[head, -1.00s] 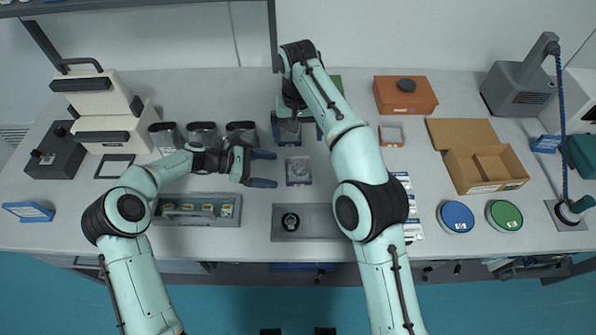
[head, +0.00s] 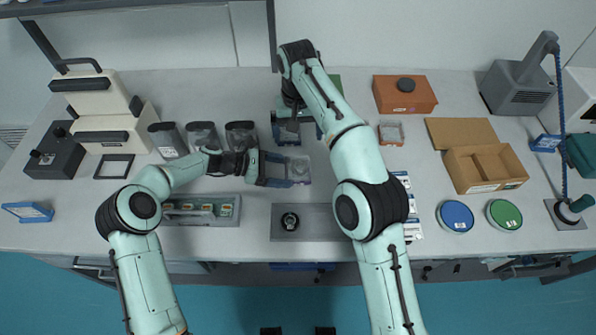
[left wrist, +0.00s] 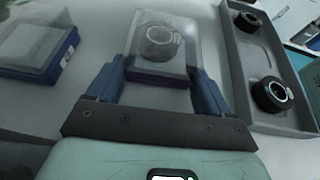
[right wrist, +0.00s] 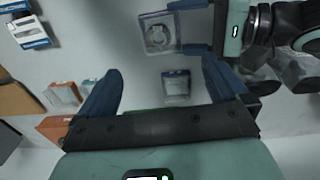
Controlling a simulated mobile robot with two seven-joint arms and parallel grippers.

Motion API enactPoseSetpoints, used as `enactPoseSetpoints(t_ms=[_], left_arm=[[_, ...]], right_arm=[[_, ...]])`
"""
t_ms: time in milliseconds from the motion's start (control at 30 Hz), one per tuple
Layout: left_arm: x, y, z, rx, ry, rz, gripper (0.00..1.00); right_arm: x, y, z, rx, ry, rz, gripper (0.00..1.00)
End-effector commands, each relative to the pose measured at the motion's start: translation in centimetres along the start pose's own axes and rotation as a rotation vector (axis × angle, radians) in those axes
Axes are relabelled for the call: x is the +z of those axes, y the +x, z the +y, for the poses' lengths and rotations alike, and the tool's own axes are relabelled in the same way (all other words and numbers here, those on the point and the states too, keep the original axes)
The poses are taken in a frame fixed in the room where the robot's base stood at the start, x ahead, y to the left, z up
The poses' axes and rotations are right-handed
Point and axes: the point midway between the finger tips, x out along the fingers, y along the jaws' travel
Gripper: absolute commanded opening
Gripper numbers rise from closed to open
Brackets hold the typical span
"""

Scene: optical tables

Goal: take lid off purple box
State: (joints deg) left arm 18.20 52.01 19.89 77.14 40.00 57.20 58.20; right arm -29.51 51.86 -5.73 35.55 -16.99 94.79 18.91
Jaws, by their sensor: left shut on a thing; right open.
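The purple box (head: 299,171) has a dark purple-blue base and a clear lid, with a ring-shaped part inside. It sits on the table in the head view and also shows in the left wrist view (left wrist: 158,50) and right wrist view (right wrist: 158,36). The lid is on it. My left gripper (head: 290,170) is shut on the box from the left, one finger on each side. I cannot tell if the fingers press on the lid or the base. My right gripper (right wrist: 158,85) is open and points at the table behind the purple box.
Another clear-lidded box with a blue base (right wrist: 176,88) stands between and below my open right fingers, apparently untouched. A grey tray (head: 330,222) with a black ring part lies in front. Several dark clear-topped containers (head: 203,136) stand at the left.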

Motion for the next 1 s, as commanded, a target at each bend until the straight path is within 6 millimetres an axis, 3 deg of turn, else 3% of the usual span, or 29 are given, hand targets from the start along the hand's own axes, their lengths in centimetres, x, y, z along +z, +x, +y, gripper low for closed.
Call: enactPoseSetpoints(t_ms=[167, 267, 567, 767, 1000], left_arm=[[0.0, 0.0, 0.0, 0.001, 0.000, 0.000, 0.25], [0.0, 0.0, 0.0, 0.001, 0.001, 0.000, 0.25], [0.0, 0.0, 0.0, 0.001, 0.001, 0.000, 0.25], [0.0, 0.0, 0.0, 0.000, 0.001, 0.000, 0.25], [0.0, 0.0, 0.0, 0.000, 0.001, 0.000, 0.25]], right_arm=[[-0.2, 0.5, 1.3, 0.092, -0.147, 0.042, 1.00], [-0.5, 1.0, 2.6, 0.200, -0.338, 0.083, 1.00], [-0.7, 1.7, 5.5, 0.599, -1.151, 0.134, 1.00], [0.8, 2.4, 4.7, 0.844, -1.781, 0.099, 1.00], [4.8, 4.5, 1.8, 1.076, -2.490, 0.037, 1.00]])
